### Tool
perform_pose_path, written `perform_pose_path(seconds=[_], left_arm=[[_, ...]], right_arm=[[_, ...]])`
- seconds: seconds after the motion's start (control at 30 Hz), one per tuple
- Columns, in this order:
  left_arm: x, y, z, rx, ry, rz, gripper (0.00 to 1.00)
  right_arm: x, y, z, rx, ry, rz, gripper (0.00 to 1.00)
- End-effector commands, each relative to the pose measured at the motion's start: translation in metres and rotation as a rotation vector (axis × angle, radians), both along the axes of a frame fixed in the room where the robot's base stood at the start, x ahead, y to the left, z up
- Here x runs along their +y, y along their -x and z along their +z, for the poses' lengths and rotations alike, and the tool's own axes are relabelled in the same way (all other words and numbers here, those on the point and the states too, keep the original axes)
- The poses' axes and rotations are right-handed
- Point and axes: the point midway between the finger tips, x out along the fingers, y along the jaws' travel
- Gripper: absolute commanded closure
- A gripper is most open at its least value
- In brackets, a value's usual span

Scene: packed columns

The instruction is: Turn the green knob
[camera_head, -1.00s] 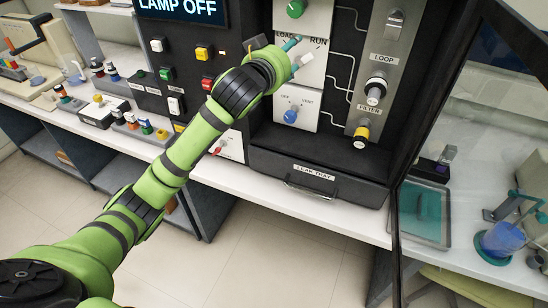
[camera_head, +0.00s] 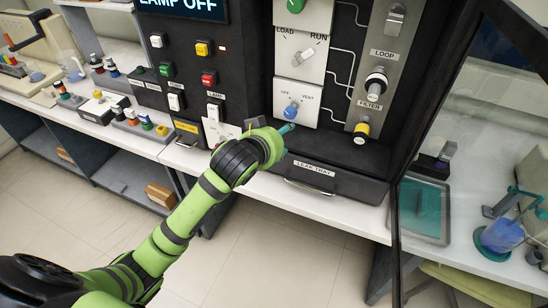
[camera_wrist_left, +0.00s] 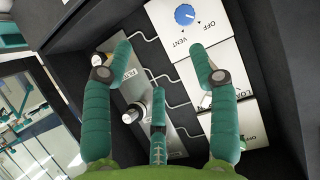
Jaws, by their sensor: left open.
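The green knob (camera_head: 296,4) shows only as a sliver at the top edge of the head view, above the LOAD and RUN labels. The blue knob (camera_wrist_left: 185,14) shows beyond the fingertips there. My right gripper is not in view.
A white lever (camera_head: 303,57) sits between the green and blue knobs. LOOP and FILTER knobs (camera_head: 377,82) stick out to the right. The leak tray (camera_head: 318,178) lies below. A glass door (camera_head: 450,150) stands open at the right. Buttons and switches (camera_head: 208,77) line the left panel.

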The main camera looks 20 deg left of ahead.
Motion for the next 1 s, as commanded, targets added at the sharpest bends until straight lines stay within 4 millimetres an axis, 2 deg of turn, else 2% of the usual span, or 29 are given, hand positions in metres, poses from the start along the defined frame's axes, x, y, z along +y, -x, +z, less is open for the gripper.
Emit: perform_pose_path(seconds=[0.1, 0.3, 0.93, 1.0], left_arm=[[-0.001, 0.014, -0.017, 0.043, -0.003, -0.002, 0.41], [-0.001, 0.028, -0.035, 0.089, -0.01, -0.005, 0.41], [-0.001, 0.033, -0.04, 0.103, -0.013, -0.005, 0.41], [-0.001, 0.032, -0.045, 0.11, -0.014, -0.005, 0.41]], right_arm=[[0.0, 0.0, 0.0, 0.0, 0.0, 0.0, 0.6], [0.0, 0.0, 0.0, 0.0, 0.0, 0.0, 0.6], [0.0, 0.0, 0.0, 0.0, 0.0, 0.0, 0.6], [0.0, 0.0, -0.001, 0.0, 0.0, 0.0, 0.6]])
